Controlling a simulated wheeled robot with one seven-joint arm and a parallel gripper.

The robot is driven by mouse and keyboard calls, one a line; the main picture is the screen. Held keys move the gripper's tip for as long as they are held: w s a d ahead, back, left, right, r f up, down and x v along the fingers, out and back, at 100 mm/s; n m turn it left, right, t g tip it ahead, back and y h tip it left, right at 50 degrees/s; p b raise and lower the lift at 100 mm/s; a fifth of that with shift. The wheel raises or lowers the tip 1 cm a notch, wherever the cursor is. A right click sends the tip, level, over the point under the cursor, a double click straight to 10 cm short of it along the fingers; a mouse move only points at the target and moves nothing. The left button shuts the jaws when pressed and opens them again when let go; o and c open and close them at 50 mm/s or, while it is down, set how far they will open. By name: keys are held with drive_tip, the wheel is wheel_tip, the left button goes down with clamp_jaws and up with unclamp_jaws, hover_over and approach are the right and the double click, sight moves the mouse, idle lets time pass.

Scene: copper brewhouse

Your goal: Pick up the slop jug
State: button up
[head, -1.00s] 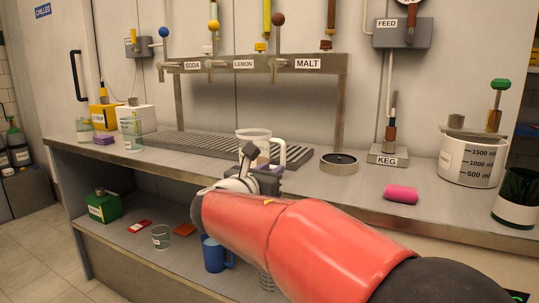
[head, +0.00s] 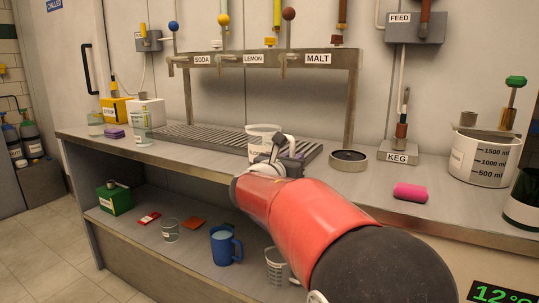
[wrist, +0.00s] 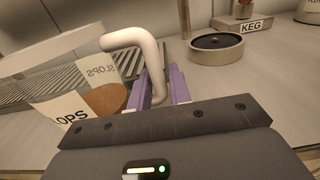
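The slop jug is a pale, see-through vessel (head: 263,137) on the counter by the front of the drip tray, partly hidden by my arm in the head view. In the wrist view the jug (wrist: 62,112) shows its SLOPS label, brownish contents and a thick white handle (wrist: 145,45) on its right. My gripper (wrist: 158,88) has its purple fingers on either side of the handle's lower part. Whether they press on it is not clear. In the head view my gripper (head: 291,158) is at the jug's right side and its fingers are hardly visible.
A slotted drip tray (head: 195,136) lies behind the jug under the taps. A round dark-topped disc (head: 348,160), the KEG block (head: 398,152), a pink cylinder (head: 410,192) and a measuring pot (head: 478,156) stand to the right. A blue mug (head: 225,245) is on the lower shelf.

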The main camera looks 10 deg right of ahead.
clamp_jaws()
drive_tip(key=shift+r, duration=0.1)
